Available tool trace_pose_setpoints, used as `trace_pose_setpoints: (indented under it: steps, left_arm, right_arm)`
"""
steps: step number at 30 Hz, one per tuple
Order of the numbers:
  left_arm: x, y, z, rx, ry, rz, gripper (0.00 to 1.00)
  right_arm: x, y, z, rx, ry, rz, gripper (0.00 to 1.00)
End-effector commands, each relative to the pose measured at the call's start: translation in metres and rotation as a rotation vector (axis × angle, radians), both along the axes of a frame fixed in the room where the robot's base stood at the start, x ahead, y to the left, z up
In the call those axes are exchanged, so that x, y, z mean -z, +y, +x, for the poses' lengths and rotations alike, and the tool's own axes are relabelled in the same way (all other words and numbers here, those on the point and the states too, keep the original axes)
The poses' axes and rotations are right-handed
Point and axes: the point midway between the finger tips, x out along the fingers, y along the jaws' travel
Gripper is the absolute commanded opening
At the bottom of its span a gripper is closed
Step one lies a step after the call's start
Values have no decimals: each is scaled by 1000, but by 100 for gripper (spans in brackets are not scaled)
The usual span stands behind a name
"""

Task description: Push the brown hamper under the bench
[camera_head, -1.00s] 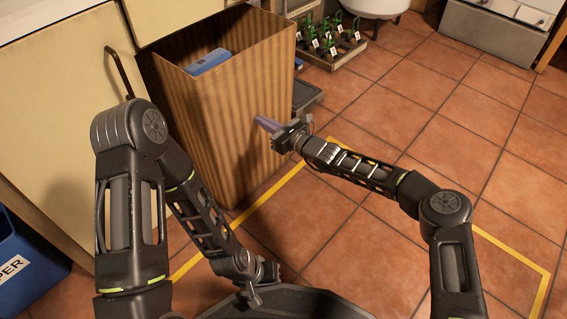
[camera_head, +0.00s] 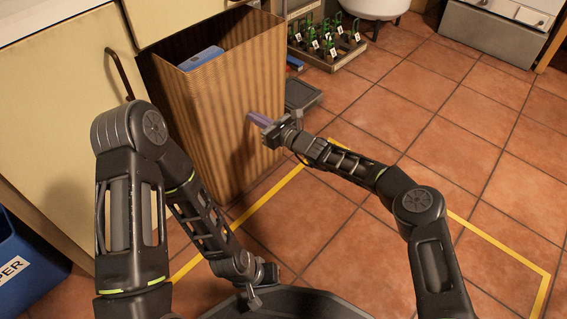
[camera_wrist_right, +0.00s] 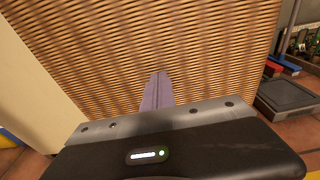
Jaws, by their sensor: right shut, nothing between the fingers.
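The brown hamper (camera_head: 215,120) is a tall, open-topped, ribbed box. It stands upright on the tiles against the cream cabinet front, partly below the counter, with a blue item (camera_head: 201,59) inside. It fills most of the right wrist view (camera_wrist_right: 210,60). My right gripper (camera_head: 257,119) is shut and empty. Its purple-grey fingers (camera_wrist_right: 157,92) point at the hamper's side and appear to touch it. My left gripper (camera_head: 262,282) hangs low near my base, away from the hamper; its jaw state is unclear.
A yellow floor line (camera_head: 268,197) runs in front of the hamper. A dark flat tray (camera_head: 302,94) and a crate of potted plants (camera_head: 333,58) lie beyond it. A blue paper bin (camera_head: 25,262) stands at left. Tiles at right are clear.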

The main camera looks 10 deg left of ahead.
Motion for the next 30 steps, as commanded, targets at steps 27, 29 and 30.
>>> trace_pose_setpoints:
  steps: [27, 29, 30]
  left_arm:
    - [1, -1, -5, 9, 10, -2, 0]
    - [1, -1, -6, 9, 10, -2, 0]
    - [1, -1, -6, 9, 10, -2, 0]
  right_arm:
    - [0, 41, 21, -6, 1, 0, 0]
    - [0, 41, 21, -6, 1, 0, 0]
    - [0, 41, 21, -6, 1, 0, 0]
